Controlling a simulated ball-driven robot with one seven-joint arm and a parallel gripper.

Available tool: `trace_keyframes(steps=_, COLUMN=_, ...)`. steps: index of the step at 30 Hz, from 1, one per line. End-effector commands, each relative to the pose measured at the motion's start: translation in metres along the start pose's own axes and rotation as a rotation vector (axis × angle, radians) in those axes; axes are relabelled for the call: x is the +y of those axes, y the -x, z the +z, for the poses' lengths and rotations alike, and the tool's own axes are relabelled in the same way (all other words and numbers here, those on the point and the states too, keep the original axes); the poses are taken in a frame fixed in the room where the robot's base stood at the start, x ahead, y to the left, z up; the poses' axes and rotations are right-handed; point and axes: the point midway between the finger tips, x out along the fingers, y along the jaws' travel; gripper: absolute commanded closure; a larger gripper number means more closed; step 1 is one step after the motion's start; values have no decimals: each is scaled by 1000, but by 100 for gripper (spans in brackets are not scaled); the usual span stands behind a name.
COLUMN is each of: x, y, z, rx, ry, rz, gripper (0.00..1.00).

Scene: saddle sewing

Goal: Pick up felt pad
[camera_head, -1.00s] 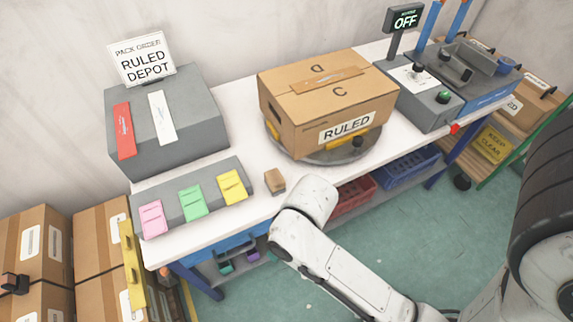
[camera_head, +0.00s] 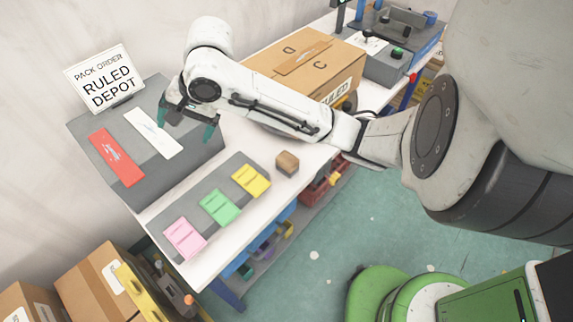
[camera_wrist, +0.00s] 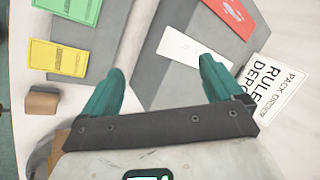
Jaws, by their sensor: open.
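No thing is plainly marked as the felt pad, and I cannot tell which one it is. A small brown block (camera_head: 287,163) sits on the white table; it also shows in the wrist view (camera_wrist: 41,103). Pink (camera_head: 184,239), green (camera_head: 220,208) and yellow (camera_head: 251,180) flat pieces lie on a low grey stand. A red strip (camera_head: 116,157) and a white strip (camera_head: 154,133) lie on a sloped grey block. My gripper (camera_head: 185,122) is open and empty above that block, near the white strip, which also shows between and beyond the fingers in the wrist view (camera_wrist: 193,47).
A "RULED DEPOT" sign (camera_head: 104,80) stands behind the sloped block. A large carton (camera_head: 300,62) sits on the table (camera_head: 232,238), partly behind my arm. Grey control boxes (camera_head: 385,64) stand farther right. Cartons (camera_head: 92,285) stand on the floor at lower left.

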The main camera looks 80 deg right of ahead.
Motion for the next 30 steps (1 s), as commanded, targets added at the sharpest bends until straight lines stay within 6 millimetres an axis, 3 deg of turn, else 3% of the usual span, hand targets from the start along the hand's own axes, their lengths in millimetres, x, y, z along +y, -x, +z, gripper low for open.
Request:
trace_keyframes(steps=1, x=29, y=1, z=-22, rx=31, ry=-76, rz=63, gripper=6)
trace_keyframes(steps=6, x=127, y=4, z=-59, rx=88, ry=-354, rz=267, gripper=6)
trace_keyframes(steps=9, x=178, y=8, z=-70, rx=118, ry=-492, rz=363, gripper=6)
trace_keyframes(steps=12, x=214, y=12, z=-74, rx=137, ry=-591, rz=429, gripper=6)
trace_keyframes(steps=18, x=244, y=6, z=-74, rx=148, ry=-661, rz=475, gripper=6)
trace_keyframes(steps=24, x=257, y=-22, z=-74, rx=149, ry=-660, rz=475, gripper=6)
trace_keyframes(steps=30, x=263, y=-35, z=-73, rx=150, ry=-657, rz=472, gripper=6)
